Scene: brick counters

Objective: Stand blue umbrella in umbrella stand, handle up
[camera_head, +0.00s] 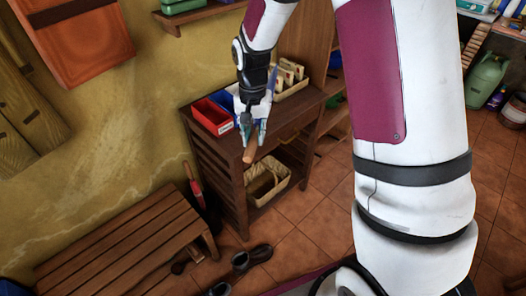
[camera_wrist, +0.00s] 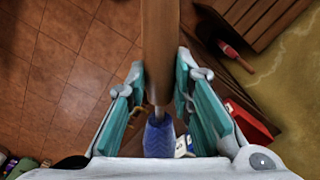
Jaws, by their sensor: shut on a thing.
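My gripper (camera_head: 253,128) is shut on the blue umbrella in front of the dark wooden shelf unit. The umbrella's brown wooden handle (camera_head: 250,152) sticks out past the fingertips, toward the camera's lower side. In the wrist view the handle (camera_wrist: 160,40) runs between the teal fingers of my gripper (camera_wrist: 160,78), and the blue canopy (camera_wrist: 158,138) lies toward the palm. A red umbrella-like thing (camera_head: 194,186) stands by the wall between bench and shelf; it also shows in the wrist view (camera_wrist: 230,50). I cannot clearly make out the umbrella stand.
A slatted wooden bench (camera_head: 130,240) is at the lower left. The shelf unit (camera_head: 235,190) carries a red bin (camera_head: 211,117) on top and a basket (camera_head: 268,182) below. Dark boots (camera_head: 250,258) stand on the tiled floor. Some tiles around them are clear.

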